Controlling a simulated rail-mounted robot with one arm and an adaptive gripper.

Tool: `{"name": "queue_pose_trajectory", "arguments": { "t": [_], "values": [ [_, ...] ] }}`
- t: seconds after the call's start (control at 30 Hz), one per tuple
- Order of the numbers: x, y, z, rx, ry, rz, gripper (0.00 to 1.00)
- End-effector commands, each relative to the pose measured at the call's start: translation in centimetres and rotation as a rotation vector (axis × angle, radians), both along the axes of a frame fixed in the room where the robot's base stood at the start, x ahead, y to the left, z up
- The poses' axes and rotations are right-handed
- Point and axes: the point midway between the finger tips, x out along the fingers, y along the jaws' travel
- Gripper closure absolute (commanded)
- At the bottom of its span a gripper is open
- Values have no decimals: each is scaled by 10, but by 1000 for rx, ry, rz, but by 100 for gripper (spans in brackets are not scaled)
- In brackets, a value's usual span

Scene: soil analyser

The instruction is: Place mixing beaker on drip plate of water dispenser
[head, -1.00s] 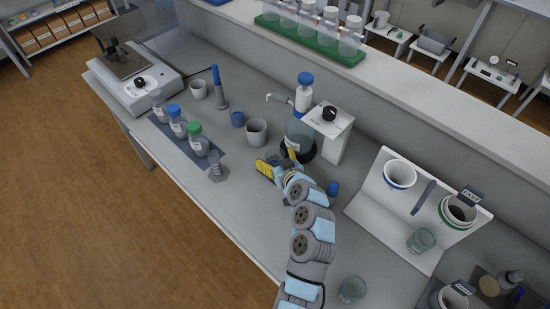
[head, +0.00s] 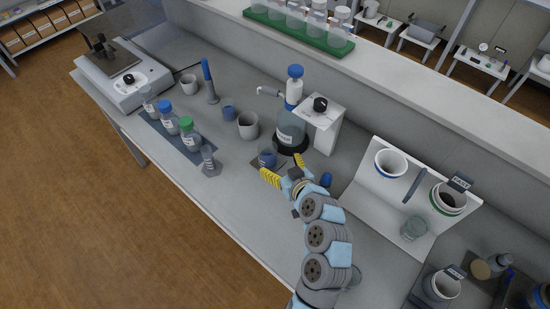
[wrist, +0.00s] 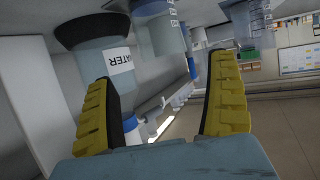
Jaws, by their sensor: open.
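The dispenser's bottle (head: 289,128), marked WATER, stands on a dark round base just behind. It also shows upside down in the wrist view (wrist: 118,66). My gripper (head: 284,170) is open, its yellow fingers apart with nothing between them.
Capped bottles (head: 190,135) stand further left. A white stand (head: 370,195) with cups is at the right. The front bench strip is clear.

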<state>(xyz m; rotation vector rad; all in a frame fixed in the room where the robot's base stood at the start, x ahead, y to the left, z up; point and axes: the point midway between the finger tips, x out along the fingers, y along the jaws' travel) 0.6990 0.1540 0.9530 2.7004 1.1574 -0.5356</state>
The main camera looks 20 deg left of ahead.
Motion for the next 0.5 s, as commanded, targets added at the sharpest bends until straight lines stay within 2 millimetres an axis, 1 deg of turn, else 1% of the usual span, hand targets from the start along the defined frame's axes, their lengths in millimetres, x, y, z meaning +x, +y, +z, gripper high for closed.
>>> {"name": "queue_pose_trajectory", "arguments": {
  "t": [0.03, 0.2, 0.5],
  "values": [
    [-4, -5, 2, 1, 0, -4, 12],
    [-13, -14, 7, 3, 0, -3, 12],
    [-16, -16, 9, 1, 1, 0, 12]
  ]
}}
